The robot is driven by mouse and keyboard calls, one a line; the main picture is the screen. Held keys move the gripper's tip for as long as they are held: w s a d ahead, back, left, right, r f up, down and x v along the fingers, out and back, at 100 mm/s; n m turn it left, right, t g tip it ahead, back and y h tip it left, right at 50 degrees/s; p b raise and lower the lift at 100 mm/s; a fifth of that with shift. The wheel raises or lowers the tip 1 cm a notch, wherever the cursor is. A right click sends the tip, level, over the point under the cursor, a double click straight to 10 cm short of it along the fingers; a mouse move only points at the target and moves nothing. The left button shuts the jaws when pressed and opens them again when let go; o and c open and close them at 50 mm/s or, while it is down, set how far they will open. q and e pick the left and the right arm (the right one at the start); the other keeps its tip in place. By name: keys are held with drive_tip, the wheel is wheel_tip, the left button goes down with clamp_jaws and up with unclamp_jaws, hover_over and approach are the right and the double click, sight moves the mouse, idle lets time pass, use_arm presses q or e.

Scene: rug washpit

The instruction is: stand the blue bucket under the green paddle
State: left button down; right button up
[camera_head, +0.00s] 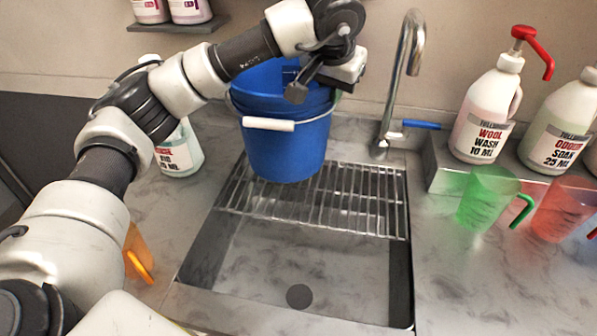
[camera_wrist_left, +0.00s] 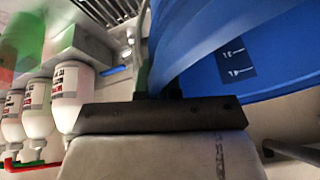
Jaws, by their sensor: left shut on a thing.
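The blue bucket (camera_head: 285,150) is upright at the back of the sink, over the rear left of the wire rack. I cannot tell whether its base touches the rack. Its white handle grip (camera_head: 268,124) hangs at the front. My left gripper (camera_head: 305,78) is shut on the bucket's rim; the bucket wall (camera_wrist_left: 245,60) fills the upper right of the left wrist view. No green paddle shows clearly. A small greenish bit beside the bucket's right rim is too hidden to name. The tap (camera_head: 400,75) right of the bucket has a blue paddle (camera_head: 422,125). My right gripper is out of view.
The wire rack (camera_head: 345,205) spans the back of the sink (camera_head: 300,260); the front basin is empty. Wool wash (camera_head: 490,115) and odour soak (camera_head: 555,130) bottles stand right. Green (camera_head: 485,198) and red (camera_head: 562,210) jugs stand before them. A white bottle (camera_head: 180,150) is left.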

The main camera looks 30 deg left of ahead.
sight(285, 117)
use_arm(q)
wheel_tip(285, 117, down, 10)
drive_tip(key=p, duration=0.1)
drive_tip(key=shift+p, duration=0.35)
drive_tip(key=c, duration=1.3)
unclamp_jaws()
drive_tip(key=shift+r, duration=0.1)
drive_tip(key=b+v, duration=0.1)
drive_tip(key=v, duration=1.1)
drive_tip(key=shift+s+b, duration=0.15)
drive_tip(key=shift+b, duration=0.2)
